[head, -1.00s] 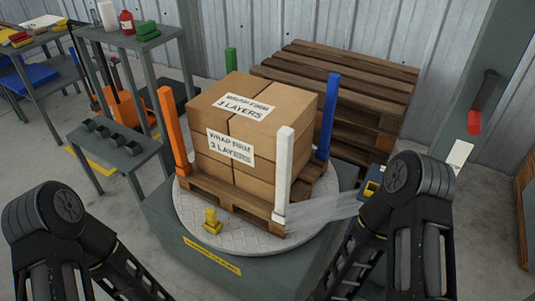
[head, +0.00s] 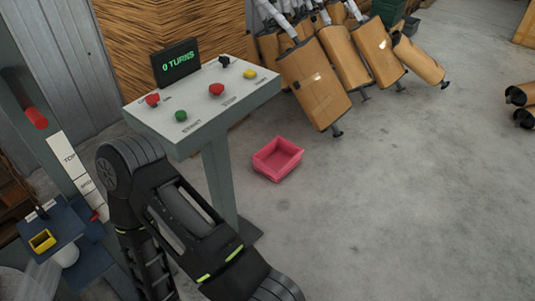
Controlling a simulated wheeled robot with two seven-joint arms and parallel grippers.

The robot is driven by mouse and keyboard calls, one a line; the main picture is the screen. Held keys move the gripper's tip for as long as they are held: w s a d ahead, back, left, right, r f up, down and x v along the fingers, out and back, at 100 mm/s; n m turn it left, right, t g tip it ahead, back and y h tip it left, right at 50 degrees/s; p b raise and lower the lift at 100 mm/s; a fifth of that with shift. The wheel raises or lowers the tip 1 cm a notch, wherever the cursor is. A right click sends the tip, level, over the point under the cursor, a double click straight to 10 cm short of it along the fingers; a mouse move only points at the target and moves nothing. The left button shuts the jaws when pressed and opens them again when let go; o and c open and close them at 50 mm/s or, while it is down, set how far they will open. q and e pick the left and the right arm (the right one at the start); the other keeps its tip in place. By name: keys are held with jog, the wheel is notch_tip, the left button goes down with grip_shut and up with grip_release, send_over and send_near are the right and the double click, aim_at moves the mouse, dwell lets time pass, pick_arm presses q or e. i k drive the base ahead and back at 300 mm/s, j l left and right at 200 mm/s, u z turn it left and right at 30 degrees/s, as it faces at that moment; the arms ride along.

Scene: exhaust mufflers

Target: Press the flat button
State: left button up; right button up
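A grey control console (head: 170,140) stands on a post at the upper left of the head view. Its sloped top carries a green button (head: 181,116), a red button (head: 216,90), another red button (head: 152,99) at the left, a yellow button (head: 249,73) and a black knob (head: 224,61). Small labels sit beside them; the green one's seems to read START. I cannot tell for certain which is the flat button. A dark display (head: 176,64) behind them reads 0 TURNS. My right arm crosses in front of the console's post. Neither gripper's fingers are in view.
A pink bin (head: 278,159) lies on the floor right of the post. Several wrapped mufflers (head: 315,85) lean at the back. A blue-grey stand with a yellow-rimmed part (head: 42,241) is at lower left.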

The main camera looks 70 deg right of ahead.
aim_at(182, 115)
jog(key=z, duration=1.85)
